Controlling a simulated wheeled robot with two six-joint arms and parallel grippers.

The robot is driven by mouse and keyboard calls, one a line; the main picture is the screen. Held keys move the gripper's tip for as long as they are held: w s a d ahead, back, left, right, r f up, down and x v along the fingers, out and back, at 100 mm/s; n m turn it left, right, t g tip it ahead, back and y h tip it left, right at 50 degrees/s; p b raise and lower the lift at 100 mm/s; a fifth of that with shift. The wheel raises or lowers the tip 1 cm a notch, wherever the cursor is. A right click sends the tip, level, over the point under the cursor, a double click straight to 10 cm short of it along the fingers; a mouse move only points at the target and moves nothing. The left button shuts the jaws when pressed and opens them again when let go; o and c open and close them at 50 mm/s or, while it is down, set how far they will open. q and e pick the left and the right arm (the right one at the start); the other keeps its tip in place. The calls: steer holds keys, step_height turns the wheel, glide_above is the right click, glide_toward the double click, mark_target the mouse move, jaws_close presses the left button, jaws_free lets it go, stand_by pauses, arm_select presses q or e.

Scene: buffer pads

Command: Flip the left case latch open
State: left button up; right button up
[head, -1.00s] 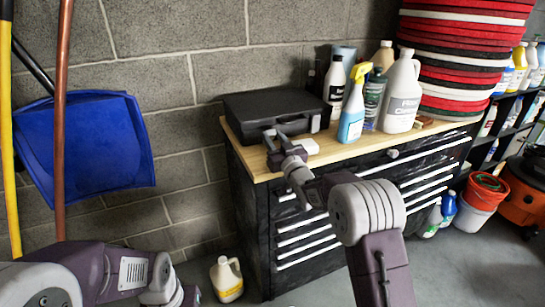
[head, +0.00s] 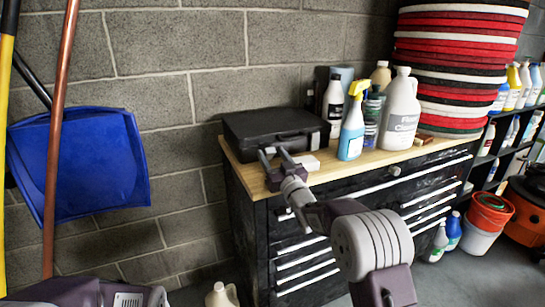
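The black case (head: 262,127) lies closed on the wooden top of the tool cabinet, its handle (head: 296,139) on the front side. My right gripper (head: 274,153) is at the left part of the case's front. Its two fingers are apart with nothing seen between them, and they point toward the case. Whether they touch it I cannot tell. The left latch cannot be made out; it is too small or hidden behind the gripper. My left arm shows only at the bottom left edge, and its gripper is out of view.
The wooden cabinet top (head: 345,165) holds a small white block (head: 307,163) beside my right gripper. A blue spray bottle (head: 352,135), a white jug (head: 400,115) and other bottles stand right of the case. A stack of round pads (head: 455,70) rises behind at right.

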steer(key=shift+s+f, duration=0.15)
steer(key=b+v, duration=0.7)
steer(key=shift+s+d+f, duration=0.15)
steer(key=shift+s+d, duration=0.15)
steer(key=shift+s, duration=0.5)
